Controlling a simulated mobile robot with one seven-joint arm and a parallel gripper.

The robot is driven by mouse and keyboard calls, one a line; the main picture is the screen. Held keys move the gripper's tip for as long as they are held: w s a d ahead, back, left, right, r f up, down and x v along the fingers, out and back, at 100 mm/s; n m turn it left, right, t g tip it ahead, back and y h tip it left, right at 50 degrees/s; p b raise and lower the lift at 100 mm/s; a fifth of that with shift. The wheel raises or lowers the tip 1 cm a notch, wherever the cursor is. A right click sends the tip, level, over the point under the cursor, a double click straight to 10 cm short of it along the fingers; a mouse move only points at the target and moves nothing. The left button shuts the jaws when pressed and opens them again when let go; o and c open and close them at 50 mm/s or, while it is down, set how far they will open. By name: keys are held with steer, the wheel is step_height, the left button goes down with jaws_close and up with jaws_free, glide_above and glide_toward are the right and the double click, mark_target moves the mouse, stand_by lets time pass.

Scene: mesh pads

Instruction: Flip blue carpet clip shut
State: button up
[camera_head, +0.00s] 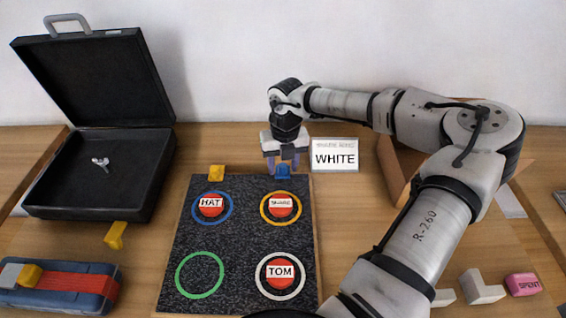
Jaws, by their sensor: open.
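The dark speckled carpet (243,240) lies on the table on a wooden backing. The blue clip (283,172) sits at its far edge, on the right, partly hidden by my gripper. My gripper (283,165) points down over the blue clip with its fingers apart, one on each side. I cannot tell whether the fingers touch the clip, or whether the clip stands up or lies flat. A yellow clip (216,173) sits at the same far edge, on the left.
Red pads labelled HAT (211,208), SNARE (281,208) and TOM (280,273) sit in coloured rings; the green ring (200,275) is empty. A WHITE sign (335,156) stands right of my gripper. An open black case (95,165) is at left, a cardboard box (395,175) behind my arm.

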steer(key=shift+c, duration=0.5)
jaws_close()
steer(key=f+b, duration=0.1)
steer(key=b, duration=0.2)
steer(key=shift+s+t+b, duration=0.15)
steer(key=shift+t+b, duration=0.15)
steer(key=shift+t, duration=0.1)
steer(key=shift+s+t+b, duration=0.1)
steer(key=shift+t+b, duration=0.3)
steer(key=shift+b, duration=1.2)
steer(key=shift+s+r+t+b, duration=0.1)
steer(key=shift+t+b, duration=0.2)
steer(key=shift+r, duration=0.1)
steer(key=shift+o, duration=0.5)
jaws_free()
